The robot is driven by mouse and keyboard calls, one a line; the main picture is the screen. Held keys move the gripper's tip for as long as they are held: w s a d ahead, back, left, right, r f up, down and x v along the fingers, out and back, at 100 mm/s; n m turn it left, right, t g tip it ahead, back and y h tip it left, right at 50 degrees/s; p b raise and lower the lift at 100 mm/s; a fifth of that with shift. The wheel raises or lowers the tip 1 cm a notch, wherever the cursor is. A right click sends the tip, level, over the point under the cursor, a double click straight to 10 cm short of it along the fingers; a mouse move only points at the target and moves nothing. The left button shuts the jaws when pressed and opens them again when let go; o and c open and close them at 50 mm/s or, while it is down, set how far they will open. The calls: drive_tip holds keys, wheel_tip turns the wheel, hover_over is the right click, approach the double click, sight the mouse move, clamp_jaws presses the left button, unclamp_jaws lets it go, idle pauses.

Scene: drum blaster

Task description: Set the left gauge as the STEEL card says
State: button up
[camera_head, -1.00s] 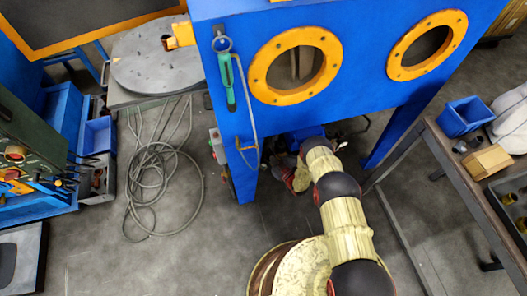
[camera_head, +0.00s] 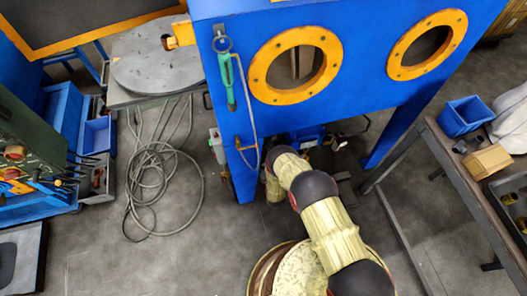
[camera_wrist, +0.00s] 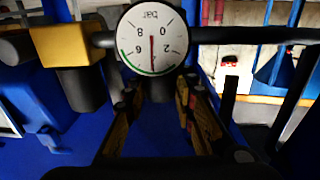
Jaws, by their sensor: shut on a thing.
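In the wrist view a round white gauge (camera_wrist: 165,30) marked "bar" appears upside down, with a red needle, black numbers and a green arc. The needle points straight down in the picture, at about the 4 position; the exact reading is hard to tell. I cannot tell whether this is the left gauge. My gripper (camera_wrist: 160,118) is just below the gauge in the picture, its fingers on either side of a dark part that is poorly lit and mostly hidden. In the head view my gripper is hidden behind my arm under the blue cabinet. I see no readable STEEL card.
A yellow block (camera_wrist: 68,45) and a dark pipe (camera_wrist: 260,35) flank the gauge. The blue cabinet (camera_head: 330,115) with orange ports stands over my arm. A coiled hose (camera_head: 155,175) lies on the floor at left. A workbench (camera_head: 462,170) with a blue bin stands at right.

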idle(0.3)
drive_tip(key=o, duration=1.1)
drive_tip(key=shift+c, duration=0.2)
drive_tip(key=shift+o, duration=0.5)
drive_tip(key=v, duration=1.2)
drive_tip(key=shift+a, duration=0.1)
